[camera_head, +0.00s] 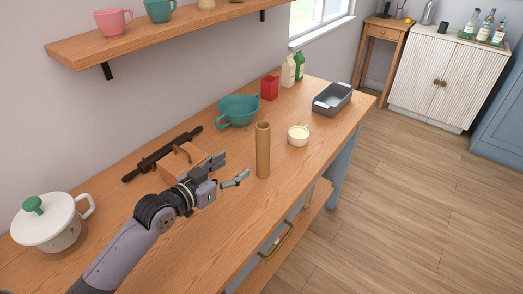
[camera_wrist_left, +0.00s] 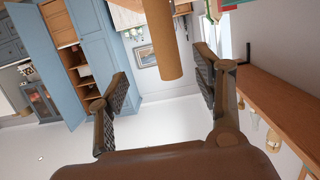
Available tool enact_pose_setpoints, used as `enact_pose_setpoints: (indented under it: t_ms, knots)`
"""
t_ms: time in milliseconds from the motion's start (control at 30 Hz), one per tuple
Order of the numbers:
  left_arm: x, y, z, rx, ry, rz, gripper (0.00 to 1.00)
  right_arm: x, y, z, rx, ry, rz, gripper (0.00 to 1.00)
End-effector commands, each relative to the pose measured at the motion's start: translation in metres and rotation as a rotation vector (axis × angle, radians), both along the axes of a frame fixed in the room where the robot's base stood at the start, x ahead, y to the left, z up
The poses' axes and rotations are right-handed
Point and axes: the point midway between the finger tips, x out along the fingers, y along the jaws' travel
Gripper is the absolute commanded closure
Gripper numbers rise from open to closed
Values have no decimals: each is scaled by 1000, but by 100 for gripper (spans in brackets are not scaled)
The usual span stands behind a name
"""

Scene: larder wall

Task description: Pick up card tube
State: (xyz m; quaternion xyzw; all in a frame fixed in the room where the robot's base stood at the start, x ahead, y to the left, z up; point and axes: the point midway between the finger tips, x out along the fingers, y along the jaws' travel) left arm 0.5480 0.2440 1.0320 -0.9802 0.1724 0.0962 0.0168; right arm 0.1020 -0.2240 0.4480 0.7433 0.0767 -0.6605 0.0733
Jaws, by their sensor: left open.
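The card tube (camera_head: 262,151) is a tall brown cylinder standing upright on the wooden worktop in the head view. My left gripper (camera_head: 234,169) is open and empty, just left of the tube, with its fingers pointing towards it and a small gap between. In the left wrist view the tube (camera_wrist_left: 164,42) shows between the two open fingertips (camera_wrist_left: 163,72), and its other end is cut off by the picture's top edge. My right gripper is not in view.
A teal bowl (camera_head: 238,110) and a cream-filled white cup (camera_head: 299,135) stand near the tube. A red container (camera_head: 269,87) and grey tin (camera_head: 332,98) stand farther back. A dark rolling pin (camera_head: 162,154) and lidded pot (camera_head: 47,222) lie left. A shelf (camera_head: 160,37) hangs above.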

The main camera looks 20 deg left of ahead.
Motion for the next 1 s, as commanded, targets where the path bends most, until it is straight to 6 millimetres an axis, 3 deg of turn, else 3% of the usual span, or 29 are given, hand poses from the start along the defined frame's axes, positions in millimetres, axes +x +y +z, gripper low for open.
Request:
enact_pose_setpoints:
  t_ms: [100, 200, 400, 600, 1000]
  knots:
    - [26, -9, 0, -3, -1, 1, 39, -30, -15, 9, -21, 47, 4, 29]
    - [47, -16, -5, -3, 0, 2, 39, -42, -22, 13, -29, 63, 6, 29]
    - [81, -29, -15, -2, 3, 1, 39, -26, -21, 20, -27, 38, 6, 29]
    - [94, -34, -19, 1, 2, 0, 39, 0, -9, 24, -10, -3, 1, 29]
    - [138, -42, -29, 1, 2, 0, 39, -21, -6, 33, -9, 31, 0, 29]
